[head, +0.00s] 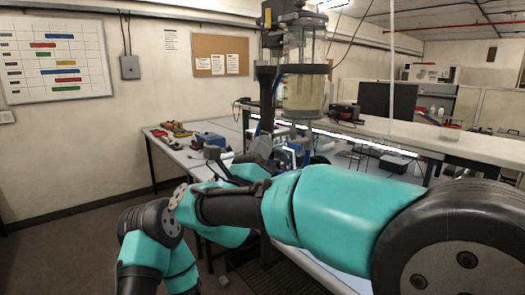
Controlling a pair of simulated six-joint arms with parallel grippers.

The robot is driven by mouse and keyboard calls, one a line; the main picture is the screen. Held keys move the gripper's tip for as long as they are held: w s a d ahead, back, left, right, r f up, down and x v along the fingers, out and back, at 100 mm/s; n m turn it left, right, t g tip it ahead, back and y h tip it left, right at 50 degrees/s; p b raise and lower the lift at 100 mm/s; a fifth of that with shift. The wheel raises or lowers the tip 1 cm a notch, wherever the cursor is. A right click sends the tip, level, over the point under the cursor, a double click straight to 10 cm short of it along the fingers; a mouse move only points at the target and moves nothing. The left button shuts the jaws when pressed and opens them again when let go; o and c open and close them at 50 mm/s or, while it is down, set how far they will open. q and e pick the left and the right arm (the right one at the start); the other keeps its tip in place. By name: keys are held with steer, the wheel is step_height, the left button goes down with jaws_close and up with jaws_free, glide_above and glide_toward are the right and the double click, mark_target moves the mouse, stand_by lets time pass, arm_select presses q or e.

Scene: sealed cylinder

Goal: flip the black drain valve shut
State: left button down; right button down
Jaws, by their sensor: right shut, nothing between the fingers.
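The sealed cylinder (302,92) is clear-walled with dark bands and beige contents. It stands upright beside a dark post (265,95), above the far workbench. The black drain valve cannot be made out; the area under the cylinder is small and cluttered, and partly covered by my right arm. My right gripper (264,148) appears small and dark beyond my teal arm links, below and left of the cylinder. It is shut with nothing held. Whether it touches anything cannot be told. My left gripper is not in view.
A workbench (180,150) with tools and a blue box (208,140) lies to the left. A corkboard (221,56) hangs on the wall.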

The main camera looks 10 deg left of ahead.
steer(key=s, duration=0.3)
steer(key=shift+s+d+r, duration=0.1)
steer(key=shift+s+d, duration=0.15)
steer(key=shift+d, duration=0.15)
